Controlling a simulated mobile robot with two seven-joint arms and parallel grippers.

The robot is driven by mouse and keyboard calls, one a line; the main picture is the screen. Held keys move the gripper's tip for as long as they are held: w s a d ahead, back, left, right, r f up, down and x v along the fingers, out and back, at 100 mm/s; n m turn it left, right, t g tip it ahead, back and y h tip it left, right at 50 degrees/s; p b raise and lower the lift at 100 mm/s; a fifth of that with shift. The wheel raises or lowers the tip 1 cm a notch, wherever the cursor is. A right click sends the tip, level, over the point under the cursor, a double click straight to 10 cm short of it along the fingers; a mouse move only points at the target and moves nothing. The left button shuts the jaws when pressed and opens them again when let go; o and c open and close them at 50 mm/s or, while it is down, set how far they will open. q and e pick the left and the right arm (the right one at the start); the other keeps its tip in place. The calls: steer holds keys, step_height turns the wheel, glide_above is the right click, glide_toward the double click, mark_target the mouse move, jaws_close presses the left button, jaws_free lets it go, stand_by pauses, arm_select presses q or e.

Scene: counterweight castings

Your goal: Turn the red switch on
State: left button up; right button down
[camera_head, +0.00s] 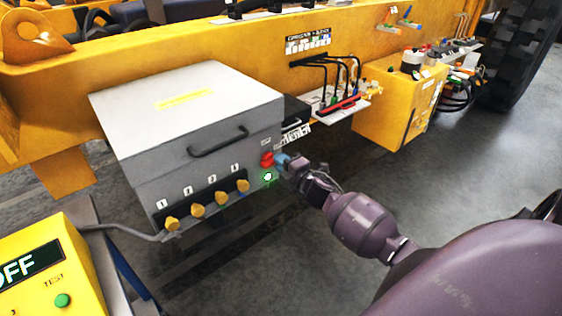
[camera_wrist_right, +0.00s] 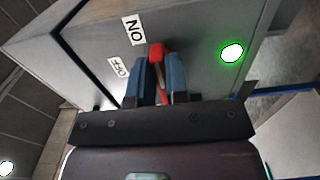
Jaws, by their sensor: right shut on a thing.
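The red switch (camera_head: 267,158) is on the front of the grey box (camera_head: 185,110), at its right end. It also shows in the right wrist view (camera_wrist_right: 157,52), beside white ON and OFF labels. My right gripper (camera_head: 282,160) has its blue fingers on either side of the switch, shut on it. The fingers hide part of the switch. A round lamp (camera_head: 267,177) just below the switch glows green, and it also shows bright in the right wrist view (camera_wrist_right: 232,53). My left gripper is not in view.
Several yellow knobs (camera_head: 197,210) line the box's lower front, with a handle (camera_head: 218,141) above. A yellow panel (camera_head: 50,265) with an OFF display and a green TEST button stands at the lower left. A yellow box (camera_head: 393,115) is to the right; open floor lies below it.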

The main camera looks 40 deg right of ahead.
stand_by(0.3)
steer(key=c, duration=1.1)
jaws_free()
steer(key=shift+s, duration=0.1)
steer(key=s, duration=1)
steer(key=shift+s+d+b, duration=0.3)
steer(key=shift+s+d, duration=0.05)
steer(key=shift+d, duration=0.05)
